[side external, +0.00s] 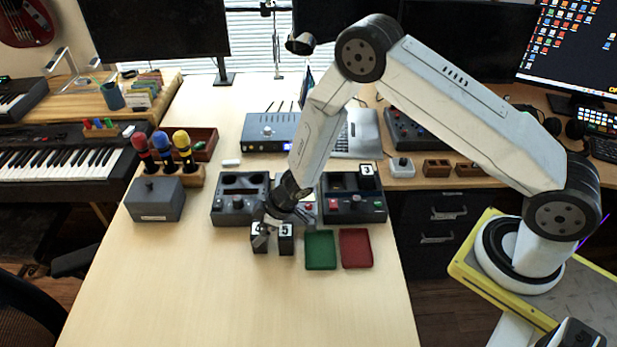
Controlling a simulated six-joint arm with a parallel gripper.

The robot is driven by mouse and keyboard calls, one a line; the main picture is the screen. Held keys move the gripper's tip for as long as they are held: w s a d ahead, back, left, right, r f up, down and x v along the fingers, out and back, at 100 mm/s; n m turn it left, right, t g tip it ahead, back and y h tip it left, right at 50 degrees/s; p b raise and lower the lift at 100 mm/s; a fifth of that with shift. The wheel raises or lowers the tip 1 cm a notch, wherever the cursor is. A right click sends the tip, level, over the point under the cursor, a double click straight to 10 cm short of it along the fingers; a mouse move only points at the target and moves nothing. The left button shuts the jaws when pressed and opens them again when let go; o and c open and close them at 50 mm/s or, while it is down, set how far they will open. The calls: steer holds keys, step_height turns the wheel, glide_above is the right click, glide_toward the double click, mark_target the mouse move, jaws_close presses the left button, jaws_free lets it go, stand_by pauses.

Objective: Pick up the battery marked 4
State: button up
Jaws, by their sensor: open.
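Two dark batteries stand side by side on the table in front of the left charger. The right one (286,240) has a white label that looks like a 5. The left one (259,244) has a white label partly covered by my gripper, so I cannot read its number. My gripper (265,231) is open and low over the left battery, with its fingers close around its top; I cannot tell whether they touch it. A battery marked 3 (367,176) stands in the right charger. I cannot make out a 4 on any battery.
The left charger (232,206) and right charger (352,210) stand behind. A green tray (320,250) and a red tray (356,248) lie right of the batteries. A grey box (155,199) stands at left. The front table (240,310) is clear.

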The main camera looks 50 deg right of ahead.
steer(key=shift+x, duration=1.4)
steer(key=shift+r, duration=0.1)
steer(key=c, duration=1.3)
